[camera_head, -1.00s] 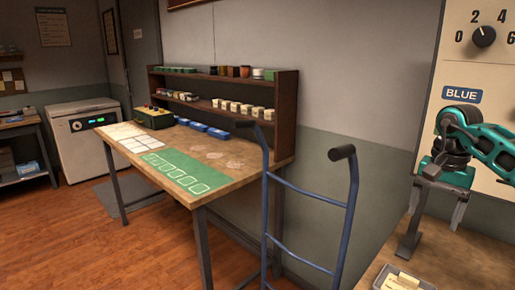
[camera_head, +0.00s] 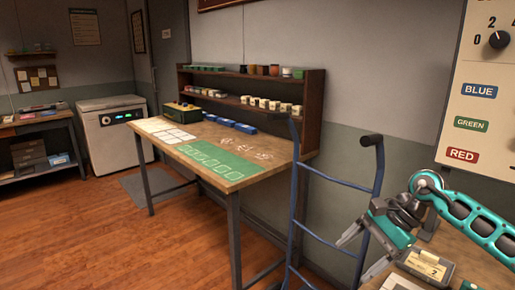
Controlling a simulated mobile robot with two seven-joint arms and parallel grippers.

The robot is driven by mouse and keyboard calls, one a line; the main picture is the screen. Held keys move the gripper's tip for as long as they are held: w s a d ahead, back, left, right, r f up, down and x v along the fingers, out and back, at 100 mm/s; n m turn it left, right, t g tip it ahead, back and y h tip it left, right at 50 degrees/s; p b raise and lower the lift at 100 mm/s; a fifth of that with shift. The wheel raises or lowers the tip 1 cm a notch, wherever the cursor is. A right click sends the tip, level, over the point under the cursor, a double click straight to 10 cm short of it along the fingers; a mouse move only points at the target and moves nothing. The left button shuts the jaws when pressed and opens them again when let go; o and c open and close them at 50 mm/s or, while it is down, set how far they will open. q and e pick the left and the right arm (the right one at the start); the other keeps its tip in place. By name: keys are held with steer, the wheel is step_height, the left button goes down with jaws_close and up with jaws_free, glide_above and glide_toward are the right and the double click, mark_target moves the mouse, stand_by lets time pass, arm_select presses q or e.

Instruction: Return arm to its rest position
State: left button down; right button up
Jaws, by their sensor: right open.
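My right arm (camera_head: 470,212), teal and dark grey, comes in from the right edge of the head view. Its right gripper (camera_head: 364,252) is low at the right, with two grey fingers apart and pointing down and left. Nothing shows between the fingers. The gripper is near the left end of the wooden bench at the lower right, beside a blue hand truck (camera_head: 378,185). My left gripper is not in view.
A panel (camera_head: 488,75) with a dial and BLUE, GREEN and RED labels hangs above the right bench. A box with a yellow label (camera_head: 430,265) lies on that bench. A worktable (camera_head: 275,148) with a green mat (camera_head: 218,160) and shelves stands in the middle. Wooden floor is open at the left.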

steer(key=s+a+f+m+t+y, duration=0.1)
steer(key=s+a+m+t+y, duration=0.1)
steer(key=a+m+t+y, duration=0.45)
steer(key=s+a+m+t+y, duration=0.1)
steer(key=s+a+m+y, duration=0.25)
steer(key=a+m, duration=0.75)
steer(key=s+d+f+m+t+h, duration=0.1)
steer(key=s+d+f+m+h, duration=0.1)
steer(key=f+m, duration=0.4)
steer(key=s+d+f+m+t+h+b, duration=0.1)
steer(key=f+m+h, duration=0.5)
steer(key=m, duration=1.1)
steer(key=s+d+f+m+t+h, duration=0.3)
steer(key=s+d+f+m+h, duration=0.2)
steer(key=m, duration=0.6)
steer(key=shift+s+d+f+m+h, duration=0.2)
steer(key=shift+d+f+m+h, duration=0.25)
steer(key=shift+d, duration=0.5)
steer(key=s+f+m, duration=0.1)
steer(key=s, duration=0.1)
steer(key=s+f+m+g+h, duration=0.1)
steer(key=s+f+m, duration=0.1)
steer(key=s+d+f+m+g, duration=0.1)
steer(key=s, duration=0.1)
steer(key=shift+f, duration=0.35)
steer(key=shift+c, duration=0.2)
